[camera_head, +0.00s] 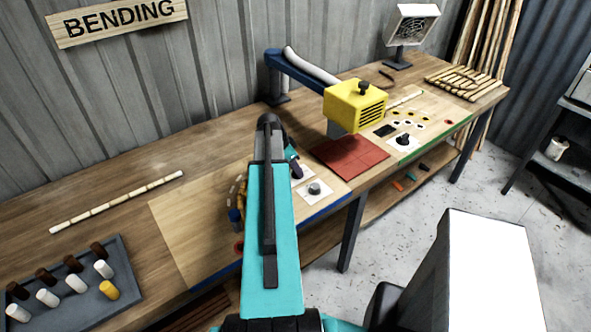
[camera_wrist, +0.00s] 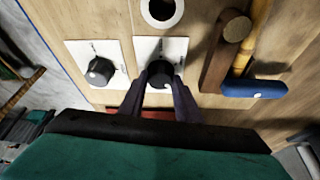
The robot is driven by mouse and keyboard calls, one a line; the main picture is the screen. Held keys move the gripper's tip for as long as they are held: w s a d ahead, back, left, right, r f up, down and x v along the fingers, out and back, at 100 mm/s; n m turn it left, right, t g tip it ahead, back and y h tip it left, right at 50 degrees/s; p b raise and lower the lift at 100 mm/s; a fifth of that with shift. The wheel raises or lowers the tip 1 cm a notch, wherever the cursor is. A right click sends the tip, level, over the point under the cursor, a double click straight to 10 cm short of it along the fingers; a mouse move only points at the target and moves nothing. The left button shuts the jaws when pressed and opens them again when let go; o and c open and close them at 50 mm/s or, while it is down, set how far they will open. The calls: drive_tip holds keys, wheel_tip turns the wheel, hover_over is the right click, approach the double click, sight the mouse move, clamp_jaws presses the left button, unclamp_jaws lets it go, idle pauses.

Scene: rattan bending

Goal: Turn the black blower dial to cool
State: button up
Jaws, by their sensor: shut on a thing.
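A black dial (camera_wrist: 160,74) on a white plate (camera_wrist: 176,47) sits between my gripper's (camera_wrist: 160,84) two dark fingers in the wrist view. The fingers are shut on its sides. A small pale mark shows on the dial's near face; I cannot read any label on the plate. In the head view my arm hides most of this dial, and part of its white plate (camera_head: 298,172) shows beside my gripper.
A second, greyer dial (camera_wrist: 100,71) on its own white plate is close to the left; it also shows in the head view (camera_head: 314,188). A yellow blower box (camera_head: 355,105) overhangs a red mat (camera_head: 352,160).

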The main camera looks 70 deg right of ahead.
drive_tip(key=n+b, duration=0.2)
drive_tip(key=shift+s+a+f+n+t+h, duration=0.15)
drive_tip(key=shift+s+n+t+h, duration=0.05)
drive_tip(key=shift+n+t+h, duration=0.1)
drive_tip(key=n+t+b, duration=0.1)
drive_tip(key=n+b, duration=0.1)
drive_tip(key=n, duration=0.1)
drive_tip(key=shift+s, duration=0.15)
drive_tip(key=n, duration=0.2)
drive_tip(key=n+t+b, duration=0.2)
drive_tip(key=n, duration=0.1)
drive_tip(key=shift+s+n, duration=0.3)
drive_tip(key=n, duration=0.2)
drive_tip(key=n+t+b, duration=0.1)
drive_tip(key=n, duration=0.1)
drive_tip(key=n+t+y+b, duration=0.1)
drive_tip(key=n, duration=0.1)
drive_tip(key=shift+s+d, duration=0.25)
drive_tip(key=shift+s+d+n+t+y+b, duration=0.1)
drive_tip(key=shift+n+t+y+b, duration=0.3)
drive_tip(key=shift+n, duration=0.95)
drive_tip(key=shift+s+d+n+t+y+b, duration=0.1)
drive_tip(key=shift+n+t+y+b, duration=0.3)
drive_tip(key=shift+n, duration=0.95)
drive_tip(key=shift+a, duration=0.1)
drive_tip(key=o, duration=1)
drive_tip(key=shift+o, duration=0.3)
drive_tip(key=shift+w, duration=0.1)
